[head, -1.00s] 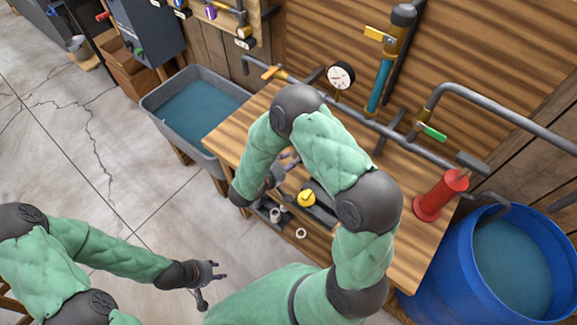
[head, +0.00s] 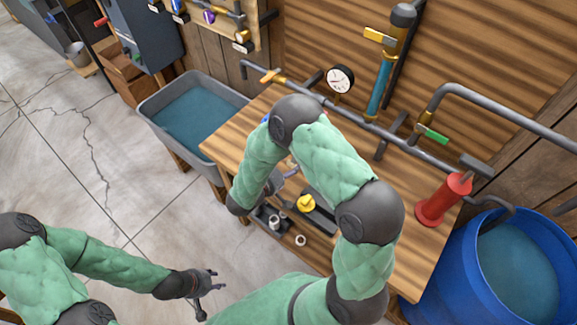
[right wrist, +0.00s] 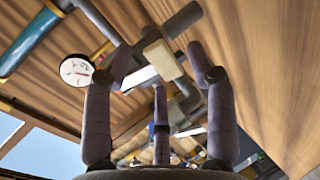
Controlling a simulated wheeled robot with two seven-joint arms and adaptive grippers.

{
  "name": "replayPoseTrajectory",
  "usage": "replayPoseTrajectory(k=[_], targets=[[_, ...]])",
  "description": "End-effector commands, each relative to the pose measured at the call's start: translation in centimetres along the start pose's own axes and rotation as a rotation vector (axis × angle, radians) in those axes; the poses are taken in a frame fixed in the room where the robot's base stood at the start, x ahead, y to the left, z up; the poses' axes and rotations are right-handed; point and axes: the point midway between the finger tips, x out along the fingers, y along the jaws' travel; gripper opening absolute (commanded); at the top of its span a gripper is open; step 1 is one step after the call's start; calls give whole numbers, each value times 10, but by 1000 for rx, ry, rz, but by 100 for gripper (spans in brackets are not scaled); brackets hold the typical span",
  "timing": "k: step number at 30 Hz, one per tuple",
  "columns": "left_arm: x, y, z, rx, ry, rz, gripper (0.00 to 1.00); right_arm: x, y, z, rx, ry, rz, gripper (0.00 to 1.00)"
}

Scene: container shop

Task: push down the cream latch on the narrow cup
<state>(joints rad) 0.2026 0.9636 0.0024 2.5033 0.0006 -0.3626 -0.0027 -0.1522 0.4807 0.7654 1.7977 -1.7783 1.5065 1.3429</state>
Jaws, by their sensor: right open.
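In the right wrist view, a cream block (right wrist: 163,60), which looks like the latch, lies just ahead between my fingers. A white part is beside it, and a grey cylinder (right wrist: 183,19) is beyond; I cannot tell whether this is the narrow cup. My right gripper (right wrist: 160,74) is open, its fingers spread around the block. I cannot tell whether any finger touches it. In the head view my right arm hides most of that gripper and the latch. My left gripper (head: 216,282) is open and empty over the floor, left of the bench.
On the wooden bench (head: 400,235) are a yellow knob (head: 306,203), small white pieces (head: 300,240) and a red cylinder (head: 444,198). A pipe with a gauge (head: 340,79) runs along the back. A grey water tub (head: 152,103) stands left, a blue barrel (head: 455,268) right.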

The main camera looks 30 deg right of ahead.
Motion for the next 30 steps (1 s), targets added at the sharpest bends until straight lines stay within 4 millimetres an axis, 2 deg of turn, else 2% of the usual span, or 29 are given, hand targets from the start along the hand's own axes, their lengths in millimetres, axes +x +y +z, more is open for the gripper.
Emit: replayPoseTrajectory(k=[7, 21, 24, 30], targets=[[0, 0, 0, 0, 0, 0, 40, -13, 0, -1, 0, 4, 1, 57], [0, 0, 0, 0, 0, 0, 40, -93, 0, -1, 0, 4, 0, 57], [0, 0, 0, 0, 0, 0, 40, -106, 0, -1, 0, 4, 1, 57], [0, 0, 0, 0, 0, 0, 40, -118, 0, 0, 0, 1, 0, 57]])
